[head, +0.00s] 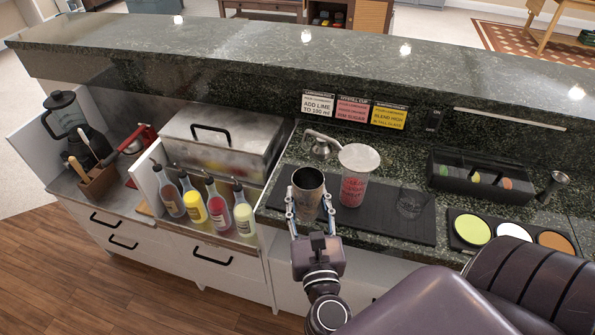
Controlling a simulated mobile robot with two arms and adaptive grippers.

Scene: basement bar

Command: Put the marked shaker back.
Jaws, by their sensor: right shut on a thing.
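A dark metal shaker tin (308,190) stands upright with its open mouth up at the left end of a black bar mat (408,229). My right gripper (310,205) is shut on it, one finger on each side. I cannot tell whether its base touches the mat. I see no clear mark on the side of the tin that shows. My left gripper is not in view.
A clear glass (411,203) stands farther right on the mat. Behind are a tap (320,146) and sign cards (353,111). A black caddy (470,178), a jigger (552,187) and rimming dishes (513,233) are right. Bottles (218,207) and a steel bin (222,140) are left.

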